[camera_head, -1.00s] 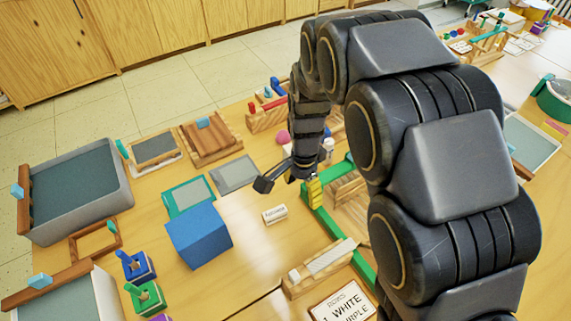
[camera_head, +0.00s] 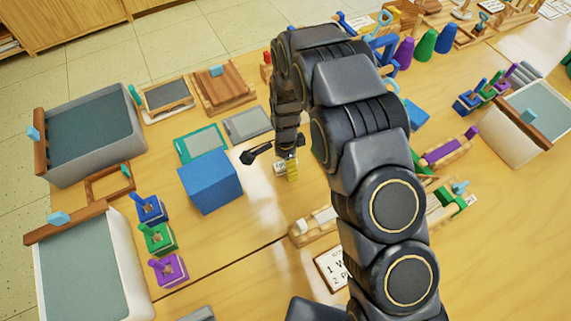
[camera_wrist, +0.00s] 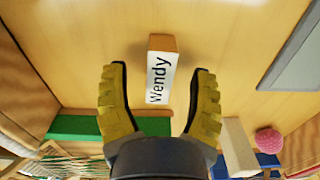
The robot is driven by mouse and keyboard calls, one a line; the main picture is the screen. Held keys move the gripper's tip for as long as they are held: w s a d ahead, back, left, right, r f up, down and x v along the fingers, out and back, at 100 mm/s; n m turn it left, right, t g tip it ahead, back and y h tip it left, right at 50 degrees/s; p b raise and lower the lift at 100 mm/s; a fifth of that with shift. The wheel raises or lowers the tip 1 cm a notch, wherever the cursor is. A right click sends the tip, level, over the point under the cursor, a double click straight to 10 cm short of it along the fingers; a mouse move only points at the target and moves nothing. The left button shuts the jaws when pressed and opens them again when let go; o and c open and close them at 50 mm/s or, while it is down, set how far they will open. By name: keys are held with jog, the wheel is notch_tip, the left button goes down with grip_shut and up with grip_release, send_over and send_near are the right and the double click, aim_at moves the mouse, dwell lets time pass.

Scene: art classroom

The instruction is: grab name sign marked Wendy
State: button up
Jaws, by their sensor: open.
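The name sign (camera_wrist: 160,72) is a small wooden block with a white face reading "Wendy". In the wrist view it stands upright in the picture, between and just beyond my gripper's fingertips. My gripper (camera_wrist: 160,85) is open, with one yellow-padded finger on each side of the sign and a gap on both sides. In the head view the sign (camera_head: 280,168) is partly hidden beside my gripper (camera_head: 289,170), over the table left of my arm.
A blue box (camera_head: 211,182) stands left of my gripper. A teal-framed board (camera_head: 199,143) and a grey panel (camera_head: 247,124) lie behind. In the wrist view a green bar (camera_wrist: 75,127), a pale block (camera_wrist: 238,145) and a pink ball (camera_wrist: 268,141) are near my fingers.

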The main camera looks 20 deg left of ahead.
jog(key=shift+f, duration=0.45)
grip_shut()
jog(key=shift+r, duration=0.15)
